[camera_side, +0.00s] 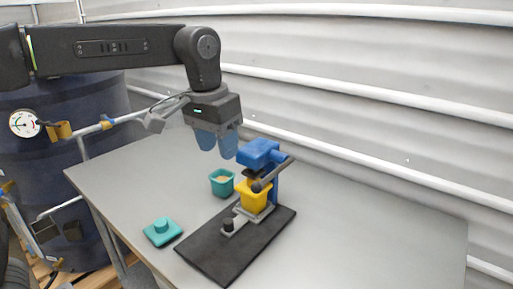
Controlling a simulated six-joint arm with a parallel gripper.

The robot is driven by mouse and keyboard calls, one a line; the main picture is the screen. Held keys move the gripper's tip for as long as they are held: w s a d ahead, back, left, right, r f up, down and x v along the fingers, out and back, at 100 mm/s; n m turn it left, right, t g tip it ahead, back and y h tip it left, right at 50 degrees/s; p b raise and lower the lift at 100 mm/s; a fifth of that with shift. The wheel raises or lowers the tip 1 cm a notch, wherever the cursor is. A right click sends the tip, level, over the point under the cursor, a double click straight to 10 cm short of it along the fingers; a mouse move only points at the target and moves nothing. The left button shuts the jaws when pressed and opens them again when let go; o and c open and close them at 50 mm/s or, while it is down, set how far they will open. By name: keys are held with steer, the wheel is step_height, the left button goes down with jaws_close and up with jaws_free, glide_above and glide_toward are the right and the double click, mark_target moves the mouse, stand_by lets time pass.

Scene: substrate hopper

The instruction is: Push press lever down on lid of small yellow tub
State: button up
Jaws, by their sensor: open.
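The small yellow tub (254,199) stands in the blue press (258,152), under its head. The tub's lid is mostly hidden beneath the press head. The press lever (274,174) is a dark bar that slopes down to the left, ending in a round knob beside the tub's upper part. My gripper (217,143) is open and empty, with its blue fingers pointing down. It appears above and to the left of the press head in the picture, and I cannot tell how far it is from the lever.
The press stands on a black base plate (205,252) with a grey holder (232,222). A teal tub (222,184) with pale contents stands left of the press. A teal lid (163,231) lies at the front left. The grey table (350,230) is clear on the right.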

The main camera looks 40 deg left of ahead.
steer(key=g, duration=0.1)
glide_above(257, 182)
steer(key=shift+s+a+f, duration=0.15)
steer(key=shift+s+f, duration=0.05)
steer(key=shift+f, duration=0.2)
steer(key=shift+s+a+f, duration=0.1)
steer(key=shift+s+f, duration=0.05)
steer(key=shift+f, duration=0.25)
steer(key=shift+w+d+f+g, duration=0.25)
steer(key=shift+w+g, duration=0.05)
steer(key=shift+f, duration=4.4)
steer(key=shift+c, duration=0.2)
steer(key=c, duration=0.5)
